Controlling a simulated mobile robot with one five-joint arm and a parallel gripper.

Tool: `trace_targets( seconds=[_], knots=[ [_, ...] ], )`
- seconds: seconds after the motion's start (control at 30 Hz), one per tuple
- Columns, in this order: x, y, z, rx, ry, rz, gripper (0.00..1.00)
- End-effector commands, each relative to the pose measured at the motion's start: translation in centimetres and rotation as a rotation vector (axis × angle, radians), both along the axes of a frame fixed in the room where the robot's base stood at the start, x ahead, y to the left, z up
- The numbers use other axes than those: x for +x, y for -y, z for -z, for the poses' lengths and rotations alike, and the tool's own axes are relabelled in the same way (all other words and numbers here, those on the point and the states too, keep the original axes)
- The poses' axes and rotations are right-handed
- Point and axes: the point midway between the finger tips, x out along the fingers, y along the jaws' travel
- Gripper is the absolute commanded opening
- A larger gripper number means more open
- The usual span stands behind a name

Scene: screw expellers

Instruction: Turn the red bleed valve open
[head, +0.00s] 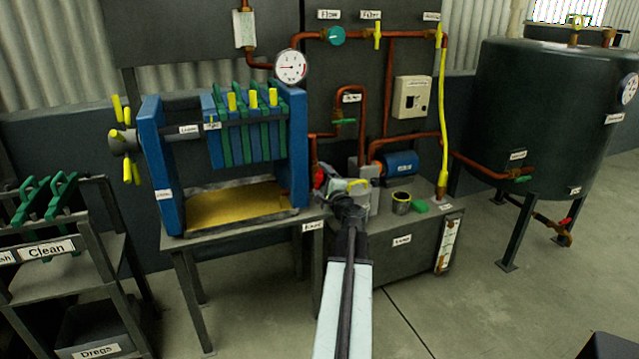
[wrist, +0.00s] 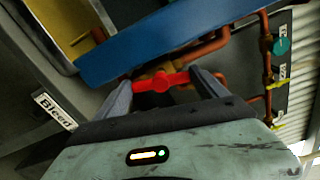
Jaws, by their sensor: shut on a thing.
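The red bleed valve handle (wrist: 160,82) lies between my gripper's two grey fingers in the wrist view, on a brass and copper fitting beside the blue press frame. A "Bleed" label (wrist: 54,110) is on the grey surface to its left. In the head view the red handle (head: 320,178) shows in part at the right foot of the press, just beyond my arm's end. My gripper (wrist: 163,84) is shut on the handle, with a finger at each end of it. In the head view my gripper (head: 338,186) hides part of the valve.
The blue filter press (head: 174,165) stands left of my arm. Copper pipes (head: 388,90), a blue motor (head: 400,164), a small pot (head: 401,203) and a green block (head: 420,206) are to the right. Another red-handled valve (head: 567,224) is under the tank. Open floor lies front right.

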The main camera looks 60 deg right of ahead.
Motion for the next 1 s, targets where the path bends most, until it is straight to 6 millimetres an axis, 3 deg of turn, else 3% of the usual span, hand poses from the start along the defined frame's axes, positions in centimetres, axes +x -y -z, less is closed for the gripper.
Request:
trace_targets(
  seconds=[0.4, 1.0],
  knots=[
    [0.16, -0.02, 0.04, -0.164, -0.118, -0.003, 0.41],
    [0.06, 0.06, 0.04, -0.193, -0.141, -0.001, 0.41]
  ],
)
